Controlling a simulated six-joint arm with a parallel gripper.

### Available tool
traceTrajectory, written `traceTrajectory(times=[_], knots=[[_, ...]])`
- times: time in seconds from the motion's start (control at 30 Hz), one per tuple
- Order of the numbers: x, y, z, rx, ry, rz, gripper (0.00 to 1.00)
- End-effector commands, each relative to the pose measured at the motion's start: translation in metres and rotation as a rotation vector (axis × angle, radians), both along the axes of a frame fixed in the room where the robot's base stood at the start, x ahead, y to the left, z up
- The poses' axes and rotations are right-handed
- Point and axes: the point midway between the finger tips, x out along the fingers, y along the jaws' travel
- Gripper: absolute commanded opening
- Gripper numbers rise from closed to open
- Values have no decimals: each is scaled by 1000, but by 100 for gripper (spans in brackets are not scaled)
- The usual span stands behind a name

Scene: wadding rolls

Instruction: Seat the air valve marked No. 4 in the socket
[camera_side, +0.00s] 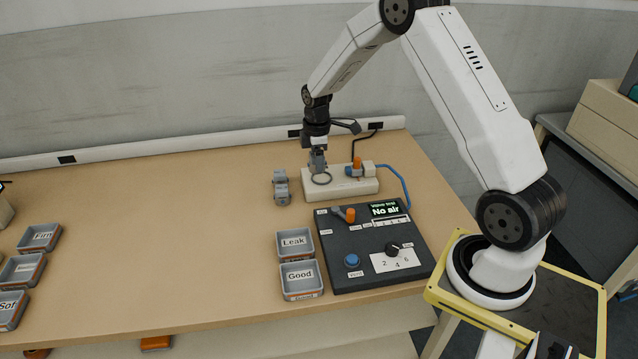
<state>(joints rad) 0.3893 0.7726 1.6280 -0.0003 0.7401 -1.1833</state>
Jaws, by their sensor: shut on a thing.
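My gripper (318,163) points down at the left end of the cream socket block (345,189). It is shut on a small grey part that looks like an air valve, mostly hidden by the fingers. A dark ring (321,179) shows on the block just below the fingertips. I cannot tell whether the held part touches the block or is inside the ring. A second grey valve-like part (281,187) lies on the table just left of the block. No number is legible on either part.
In front stands a dark control panel (375,245) whose display reads "No air". Trays marked Leak (295,257) and Good (301,293) sit left of it. The table's middle left is clear.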

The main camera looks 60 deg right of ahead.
Motion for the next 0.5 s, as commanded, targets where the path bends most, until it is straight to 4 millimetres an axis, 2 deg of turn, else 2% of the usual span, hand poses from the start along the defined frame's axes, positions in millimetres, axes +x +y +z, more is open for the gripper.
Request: traceTrajectory(times=[0.1,0.23,0.5], knots=[[10,-23,-3,-1,-1,-6,0],[17,-41,-5,-1,-1,-9,0],[23,-57,-7,-1,-1,-10,0]])
